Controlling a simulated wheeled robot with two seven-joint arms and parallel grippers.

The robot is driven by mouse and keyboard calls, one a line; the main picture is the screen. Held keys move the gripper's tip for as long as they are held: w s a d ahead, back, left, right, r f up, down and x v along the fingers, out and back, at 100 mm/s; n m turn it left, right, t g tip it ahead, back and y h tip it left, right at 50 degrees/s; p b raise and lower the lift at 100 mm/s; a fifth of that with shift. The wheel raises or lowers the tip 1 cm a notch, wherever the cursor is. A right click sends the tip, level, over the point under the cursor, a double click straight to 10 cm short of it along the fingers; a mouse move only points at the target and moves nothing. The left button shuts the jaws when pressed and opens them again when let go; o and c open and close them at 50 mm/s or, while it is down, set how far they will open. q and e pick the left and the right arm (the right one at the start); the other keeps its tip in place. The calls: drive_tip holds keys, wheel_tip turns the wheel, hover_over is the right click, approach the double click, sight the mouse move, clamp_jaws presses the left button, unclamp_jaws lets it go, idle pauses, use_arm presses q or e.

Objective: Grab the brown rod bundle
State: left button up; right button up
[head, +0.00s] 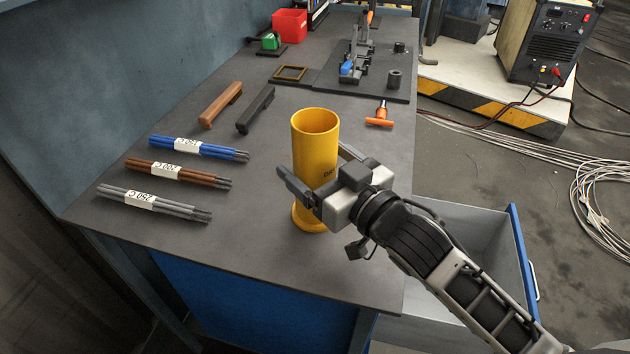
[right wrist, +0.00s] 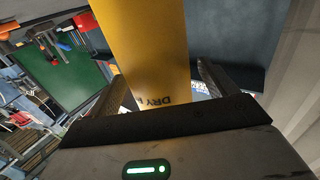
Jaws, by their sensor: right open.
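The brown rod bundle (head: 178,173) lies on the grey workbench at the left, with a white label reading 200 C. It lies between a blue bundle (head: 198,149) and a grey bundle (head: 155,203). My right gripper (head: 313,160) is open, well to the right of the bundles. Its fingers stand on either side of an upright yellow cylinder (head: 315,132). In the right wrist view the cylinder (right wrist: 150,50) shows between the open fingers; I cannot tell whether they touch it. My left gripper is out of view.
A brown handle-like piece (head: 220,105) and a dark one (head: 256,110) lie behind the bundles. An orange-handled tool (head: 380,116) lies behind the cylinder. A red bin (head: 290,25) and a fixture stand at the back. Bench surface between bundles and cylinder is clear.

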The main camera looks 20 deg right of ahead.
drive_tip(key=x, duration=0.2)
drive_tip(key=shift+w+a, duration=0.1)
drive_tip(key=shift+w, duration=0.15)
drive_tip(key=c, duration=1.7)
drive_tip(key=shift+r, duration=0.1)
